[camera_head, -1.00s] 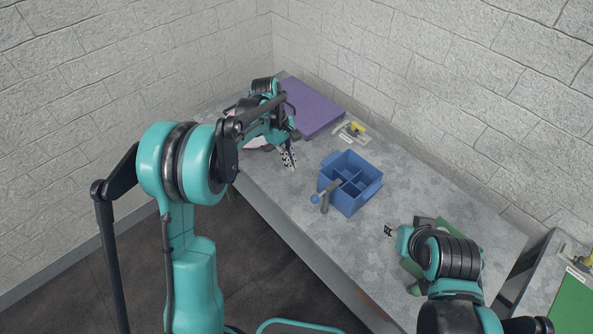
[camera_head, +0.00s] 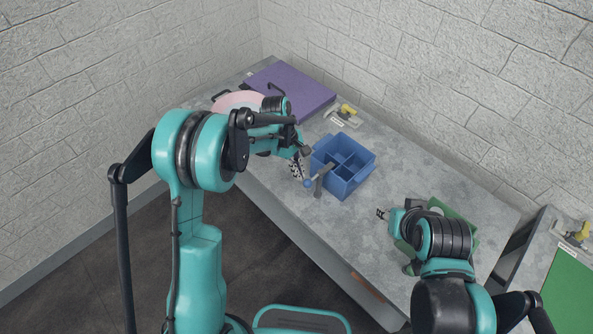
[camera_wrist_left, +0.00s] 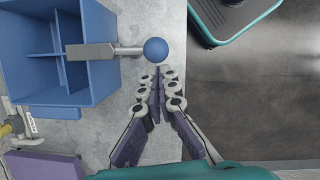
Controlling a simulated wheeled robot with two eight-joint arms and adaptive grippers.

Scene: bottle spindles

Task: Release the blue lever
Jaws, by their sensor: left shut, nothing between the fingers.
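The blue lever is a grey handle (camera_head: 318,180) with a blue ball (camera_head: 308,183) on its end, at the near side of a blue divided box (camera_head: 348,187). In the left wrist view, the grey bar (camera_wrist_left: 105,51) reaches from the box (camera_wrist_left: 101,75) to the blue ball (camera_wrist_left: 155,49). My left gripper (camera_head: 300,178) is shut and empty. Its fingertips (camera_wrist_left: 160,70) are right beside the ball; I cannot tell whether they touch it. My right gripper (camera_head: 381,214) is over the table to the right of the box, its finger state too small to tell.
A purple slab (camera_head: 290,88) and a pink round object (camera_head: 238,100) lie at the far end of the table (camera_head: 300,215). A yellow-handled clamp (camera_head: 343,115) is behind the box. Green pieces are under my right arm. A second table with a green panel (camera_head: 570,300) stands at right.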

